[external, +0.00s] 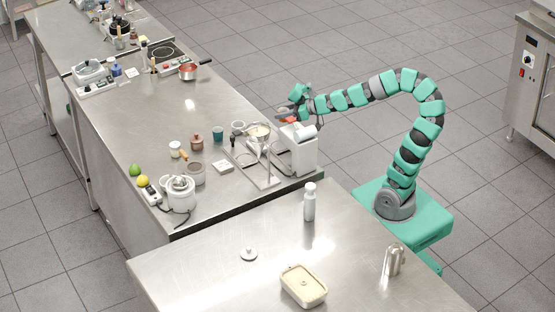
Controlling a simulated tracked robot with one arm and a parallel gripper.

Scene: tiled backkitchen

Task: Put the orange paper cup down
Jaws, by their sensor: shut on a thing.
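My gripper (297,108) is at the end of the green and black arm, above the right edge of the long steel counter, over the white machine. It is shut on the orange paper cup (287,119), of which only a small orange-red patch shows just below the fingers. The rest of the cup is hidden or too small to make out. I cannot tell whether the cup touches the machine beneath it.
A white machine (303,158) and a stand with a funnel (259,135) are close below my gripper. Jars, a rice-cooker-like pot (179,192) and fruit stand further left. The counter (165,115) has bare room in its middle. A nearer table holds a white bottle (309,203).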

